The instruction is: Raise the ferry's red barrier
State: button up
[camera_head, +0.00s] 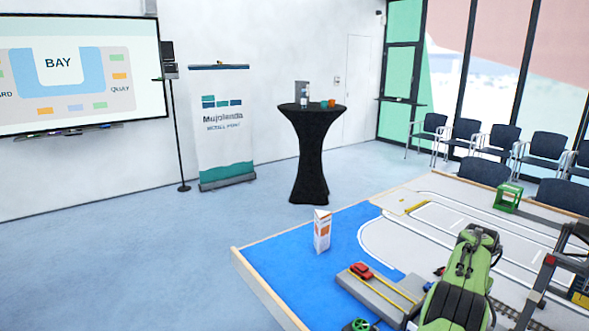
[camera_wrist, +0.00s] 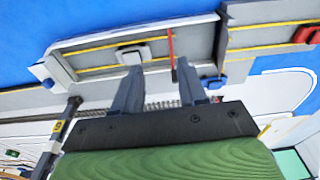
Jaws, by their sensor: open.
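In the wrist view the ferry is a grey deck (camera_wrist: 95,58) with yellow lines and a pale block (camera_wrist: 133,53) on it. Its red barrier (camera_wrist: 171,46) is a thin red bar crossing the deck near its right end. My gripper (camera_wrist: 159,65) is open and empty, with both fingers pointing toward the deck. The barrier shows between the fingertips, closer to the right one; whether they touch cannot be told. In the head view my green arm hides my gripper, and the barrier cannot be made out.
A red car (camera_head: 361,270) stands on a grey roadway (camera_head: 375,292) with a yellow line; it also shows in the wrist view (camera_wrist: 306,35). A white-and-orange sign (camera_head: 322,231) stands on the blue water area (camera_head: 290,262). A dark gantry frame (camera_head: 545,275) stands right of my arm.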

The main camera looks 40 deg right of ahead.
jog(key=w+a+r+n, duration=0.2)
jog(key=w+a+r, duration=0.25)
jog(key=w, duration=0.25)
jog(key=w+a+r+n, duration=0.2)
jog(key=w+a+r, duration=0.25)
jog(key=w, duration=0.25)
jog(key=w+a+r+n+t+h, duration=0.15)
jog(key=w+a+r, duration=0.25)
jog(key=a, duration=0.4)
jog(key=w+a+r+n+t+y, duration=0.1)
jog(key=w+a+r+n, duration=0.25)
jog(key=a, duration=0.55)
jog(key=s+a+r+n+t, duration=0.1)
jog(key=s+a+n, duration=0.15)
jog(key=a, duration=0.75)
jog(key=s+a+r+n+t, duration=0.1)
jog(key=s+a+n, duration=0.15)
jog(key=a, duration=0.85)
jog(key=s+a+f+n+t+y, duration=0.1)
jog(key=s+a+f+n, duration=0.3)
jog(key=s+a, duration=0.4)
jog(key=shift+s+a+f+n+y, duration=0.4)
jog(key=shift+a+f, duration=0.2)
jog(key=shift+f, duration=0.25)
